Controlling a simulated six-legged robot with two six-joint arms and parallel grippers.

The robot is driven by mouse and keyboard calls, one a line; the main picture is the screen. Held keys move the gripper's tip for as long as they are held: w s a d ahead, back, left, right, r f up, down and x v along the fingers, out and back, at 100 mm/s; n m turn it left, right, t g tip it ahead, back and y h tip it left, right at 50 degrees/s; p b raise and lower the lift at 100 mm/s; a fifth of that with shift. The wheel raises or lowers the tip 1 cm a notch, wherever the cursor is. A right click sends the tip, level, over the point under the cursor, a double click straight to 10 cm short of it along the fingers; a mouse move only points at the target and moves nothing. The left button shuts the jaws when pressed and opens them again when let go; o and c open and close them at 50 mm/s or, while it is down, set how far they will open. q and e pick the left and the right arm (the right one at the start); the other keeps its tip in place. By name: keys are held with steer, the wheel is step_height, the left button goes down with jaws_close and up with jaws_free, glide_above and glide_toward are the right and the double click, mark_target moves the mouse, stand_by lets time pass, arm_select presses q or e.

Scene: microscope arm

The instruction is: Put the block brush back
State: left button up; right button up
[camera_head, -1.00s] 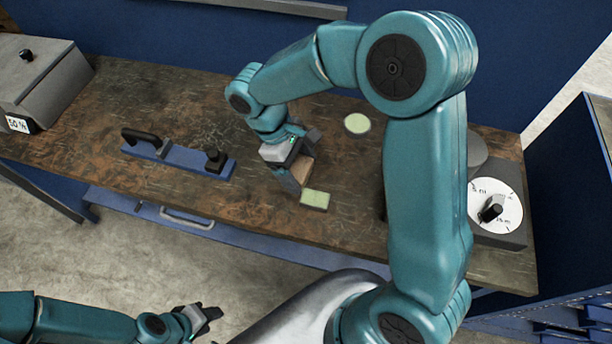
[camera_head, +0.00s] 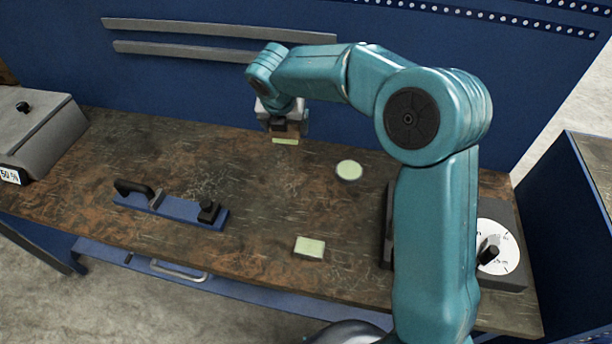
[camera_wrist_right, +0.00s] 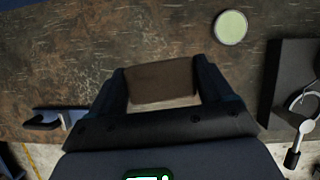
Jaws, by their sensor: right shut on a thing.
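My right gripper (camera_head: 284,128) is at the back of the bench, in front of the blue wall. In the right wrist view, its fingers (camera_wrist_right: 165,90) are shut on the sides of the block brush (camera_wrist_right: 162,82), a brown block with a pale lower edge. In the head view the brush is mostly hidden by the gripper. A pale green strip (camera_head: 285,141) shows just below the gripper; I cannot tell how far apart they are. My left gripper is out of view.
A green rectangular pad (camera_head: 309,247) and a round green pad (camera_head: 349,170) lie bare on the bench (camera_head: 250,190). A blue bar with black handles (camera_head: 170,210) lies at left. A grey box (camera_head: 35,130) stands far left, a dial unit (camera_head: 497,250) at right.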

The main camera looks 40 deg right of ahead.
steer(key=d+r+m, duration=0.1)
steer(key=d, duration=0.5)
steer(key=shift+g, duration=0.3)
step_height(320, 180, down, 15)
steer(key=shift+r, duration=0.1)
steer(key=shift+f, duration=2.45)
steer(key=shift+f+b, duration=0.15)
steer(key=shift+b, duration=0.15)
steer(key=o, duration=0.8)
steer(key=v, duration=1.2)
steer(key=shift+a+b, duration=0.1)
steer(key=shift+b, duration=0.25)
steer(key=shift+s, duration=0.1)
